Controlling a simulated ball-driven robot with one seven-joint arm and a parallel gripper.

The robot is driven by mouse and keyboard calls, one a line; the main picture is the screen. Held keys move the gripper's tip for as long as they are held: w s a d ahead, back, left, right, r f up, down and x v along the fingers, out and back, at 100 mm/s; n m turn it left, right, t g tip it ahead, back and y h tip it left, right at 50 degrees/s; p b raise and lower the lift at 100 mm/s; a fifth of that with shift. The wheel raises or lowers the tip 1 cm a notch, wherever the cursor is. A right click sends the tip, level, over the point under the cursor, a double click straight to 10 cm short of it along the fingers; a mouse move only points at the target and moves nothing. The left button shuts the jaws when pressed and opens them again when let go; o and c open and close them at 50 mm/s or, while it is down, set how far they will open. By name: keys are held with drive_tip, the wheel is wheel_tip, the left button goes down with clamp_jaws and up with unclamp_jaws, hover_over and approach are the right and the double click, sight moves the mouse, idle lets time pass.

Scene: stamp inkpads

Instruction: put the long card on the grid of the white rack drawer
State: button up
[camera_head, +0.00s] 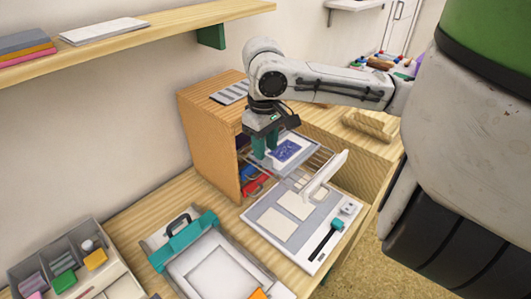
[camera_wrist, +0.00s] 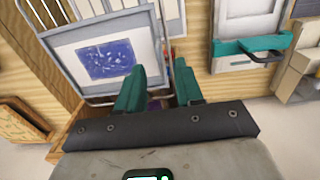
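The card (camera_head: 286,150) is white with a dark blue print. It lies flat on or just over the wire grid of the white rack drawer (camera_head: 325,172), which is pulled out of the wooden cabinet. In the wrist view the card (camera_wrist: 105,60) lies beyond the fingertips, with a grey border around it. My gripper (camera_head: 265,152) points down at the card's left end, by the cabinet opening. In the wrist view the green fingers of my gripper (camera_wrist: 160,76) stand apart with nothing visibly clamped between them. Whether the fingertips touch the card is unclear.
The wooden cabinet (camera_head: 205,140) stands left of the drawer, with coloured items inside. A white board with pale squares (camera_head: 275,222) lies below the drawer. A green-clamped frame (camera_head: 185,240) and a grey tray of inkpads (camera_head: 65,260) sit on the bench. A shelf (camera_head: 150,28) hangs above.

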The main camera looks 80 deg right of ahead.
wheel_tip(320, 180, up, 8)
drive_tip(key=shift+a+r+p, duration=0.15)
drive_tip(key=shift+r+p, duration=0.05)
drive_tip(key=shift+p, duration=0.15)
idle(1.2)
